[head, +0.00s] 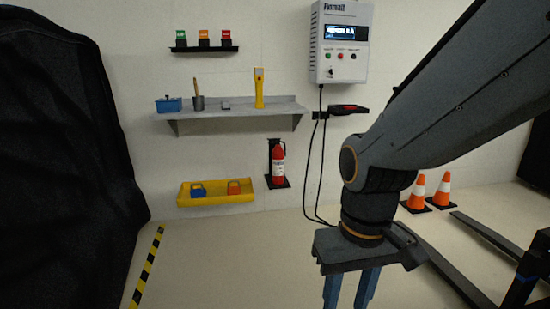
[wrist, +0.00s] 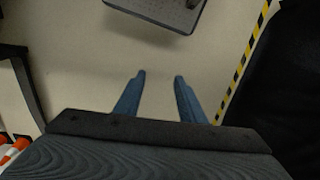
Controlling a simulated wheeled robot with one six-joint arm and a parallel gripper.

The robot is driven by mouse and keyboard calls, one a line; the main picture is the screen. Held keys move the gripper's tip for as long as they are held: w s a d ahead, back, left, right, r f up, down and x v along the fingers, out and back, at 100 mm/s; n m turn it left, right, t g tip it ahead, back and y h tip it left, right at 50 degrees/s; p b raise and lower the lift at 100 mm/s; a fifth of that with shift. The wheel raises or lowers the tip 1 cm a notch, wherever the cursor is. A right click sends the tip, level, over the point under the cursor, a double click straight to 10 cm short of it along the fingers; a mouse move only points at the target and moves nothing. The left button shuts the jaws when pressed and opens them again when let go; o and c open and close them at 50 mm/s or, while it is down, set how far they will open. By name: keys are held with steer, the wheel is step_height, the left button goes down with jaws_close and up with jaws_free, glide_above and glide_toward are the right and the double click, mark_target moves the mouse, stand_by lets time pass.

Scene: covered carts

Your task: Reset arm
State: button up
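My gripper (head: 350,290) hangs down at the lower right of the head view, at the end of my grey arm. Its fingertips run out of the bottom of that view. In the wrist view my gripper (wrist: 159,76) shows two blue fingers spread apart, with only pale floor seen between them. It is open and holds nothing. The arm is bent, with the forearm reaching in from the upper right and the wrist pointing down.
A wall shelf (head: 230,112), a yellow tray (head: 216,199), a fire extinguisher (head: 278,166) and a control box (head: 341,42) are along the back wall. A black-covered shape (head: 65,170) fills the left. Orange cones (head: 417,193) stand at right. Floor in the middle is clear.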

steer(key=d+r+m+p, duration=0.2)
steer(key=d+r+p, duration=0.5)
steer(key=p, duration=0.6)
steer(key=shift+s+d+r+p, duration=0.25)
steer(key=shift+s+r+p, duration=0.1)
steer(key=shift+r, duration=0.25)
steer(key=shift+w, duration=0.1)
steer(key=shift+c, duration=0.6)
